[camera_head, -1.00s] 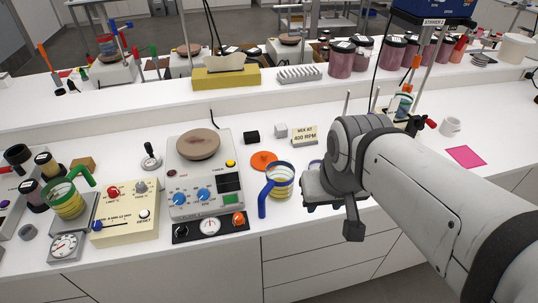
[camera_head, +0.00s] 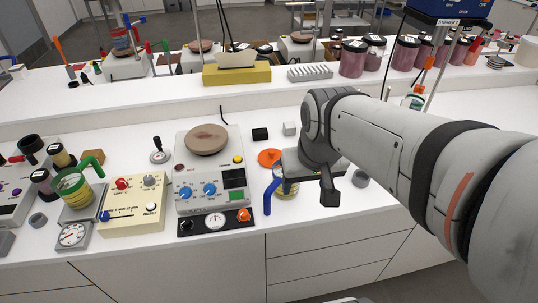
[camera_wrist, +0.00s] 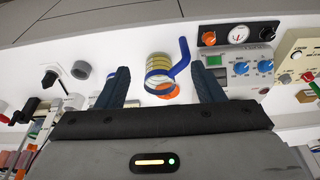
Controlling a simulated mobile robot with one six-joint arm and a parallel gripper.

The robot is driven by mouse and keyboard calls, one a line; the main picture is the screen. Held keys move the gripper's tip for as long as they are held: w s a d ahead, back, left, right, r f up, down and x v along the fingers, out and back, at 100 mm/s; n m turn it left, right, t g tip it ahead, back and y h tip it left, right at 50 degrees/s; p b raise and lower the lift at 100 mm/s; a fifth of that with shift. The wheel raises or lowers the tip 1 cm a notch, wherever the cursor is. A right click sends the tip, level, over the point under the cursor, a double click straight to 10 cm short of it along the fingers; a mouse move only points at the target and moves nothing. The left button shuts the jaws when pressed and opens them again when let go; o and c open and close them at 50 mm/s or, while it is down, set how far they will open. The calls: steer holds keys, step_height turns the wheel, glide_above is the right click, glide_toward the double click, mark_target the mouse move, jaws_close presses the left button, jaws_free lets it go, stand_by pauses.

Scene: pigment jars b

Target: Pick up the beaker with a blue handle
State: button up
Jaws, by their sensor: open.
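The beaker with a blue handle (camera_head: 268,192) stands on the white bench, right of the hotplate stirrer and near the front edge. In the head view my gripper (camera_head: 300,172) hides most of it, leaving the handle and a strip of yellowish glass. In the wrist view the beaker (camera_wrist: 158,70) shows yellow bands and its blue handle, between and beyond the two fingers. My gripper (camera_wrist: 162,85) is open and empty, its fingers apart on either side of the beaker. I cannot tell whether either finger touches it.
The hotplate stirrer (camera_head: 208,170) stands close left of the beaker. An orange round item (camera_head: 270,157) lies behind it. A green-handled beaker (camera_head: 72,186) stands far left. A grey cup-like item (camera_head: 361,178) is to the right.

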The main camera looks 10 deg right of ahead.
mark_target(280, 187)
steer(key=o, duration=0.5)
steer(key=shift+m+g, duration=0.4)
steer(key=shift+g, duration=0.3)
steer(key=w+f, duration=0.1)
steer(key=w, duration=0.2)
steer(key=w+f, duration=0.1)
steer(key=w, duration=0.2)
steer(key=w+f, duration=0.1)
steer(key=w, duration=0.2)
steer(key=shift+w+d, duration=0.25)
steer(key=shift+c, duration=0.2)
steer(key=o, duration=0.4)
steer(key=shift+m+g, duration=0.6)
steer(key=shift+g, duration=0.2)
steer(key=w+f, duration=0.2)
steer(key=w, duration=0.1)
steer(key=w+f, duration=0.3)
steer(key=w+d+f, duration=0.1)
steer(key=w+f, duration=0.1)
steer(key=w, duration=0.1)
steer(key=shift+w+f+b, duration=0.3)
steer(key=shift+w+f, duration=0.05)
steer(key=shift+c, duration=0.2)
steer(key=shift+w+f+p, duration=0.2)
steer(key=shift+f+p, duration=0.8)
steer(key=shift+f, duration=2.9)
